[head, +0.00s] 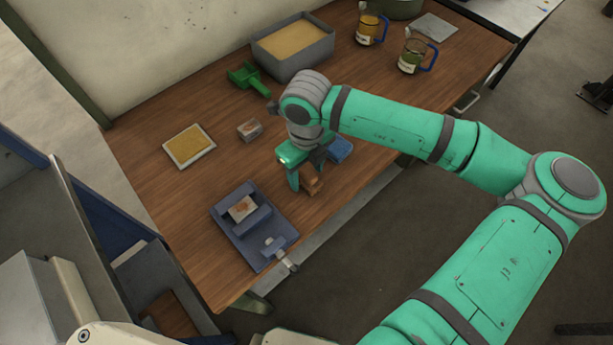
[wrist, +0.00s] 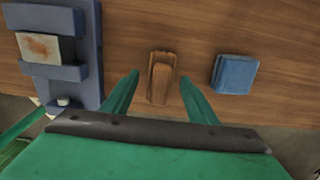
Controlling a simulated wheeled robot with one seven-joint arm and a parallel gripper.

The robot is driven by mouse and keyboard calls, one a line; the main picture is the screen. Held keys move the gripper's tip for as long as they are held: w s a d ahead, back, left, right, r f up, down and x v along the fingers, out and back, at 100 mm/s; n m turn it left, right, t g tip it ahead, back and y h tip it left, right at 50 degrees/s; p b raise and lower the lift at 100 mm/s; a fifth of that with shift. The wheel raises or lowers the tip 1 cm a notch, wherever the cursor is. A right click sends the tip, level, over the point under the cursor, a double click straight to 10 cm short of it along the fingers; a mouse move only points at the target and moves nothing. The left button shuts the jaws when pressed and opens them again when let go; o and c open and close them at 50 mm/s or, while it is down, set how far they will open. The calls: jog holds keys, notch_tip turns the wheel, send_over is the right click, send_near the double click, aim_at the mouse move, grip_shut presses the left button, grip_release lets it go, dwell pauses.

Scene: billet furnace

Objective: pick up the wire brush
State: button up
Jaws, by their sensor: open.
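The wire brush (head: 313,183), a small brown wooden piece, lies on the wooden bench near its front edge. In the wrist view the brush (wrist: 162,80) lies lengthwise between the two fingers, with its bristles not visible. My gripper (head: 304,178) is open and points down over the brush. In the wrist view my gripper (wrist: 160,76) has one green finger on each side of the brush, with a gap to both. I cannot tell how far the fingertips are above the bench.
A blue block (head: 340,149) lies just right of the brush; it also shows in the wrist view (wrist: 235,74). A blue vise (head: 262,252) holding a rusty piece (head: 241,208) is at the left. A grey sand tray (head: 306,63), green scoop (head: 246,76) and mugs are farther back.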

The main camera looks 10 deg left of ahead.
jog(key=c, duration=1.2)
jog(key=shift+r, duration=0.1)
jog(key=shift+r, duration=0.55)
jog(key=s+r, duration=0.4)
jog(key=s+d+r, duration=0.1)
jog(key=s+r, duration=0.3)
jog(key=s, duration=0.1)
jog(key=s+r, duration=0.3)
jog(key=s, duration=0.1)
jog(key=shift+s+d+r, duration=0.3)
jog(key=shift+s+r, duration=0.1)
jog(key=shift+o, duration=0.9)
jog(key=shift+w, duration=0.1)
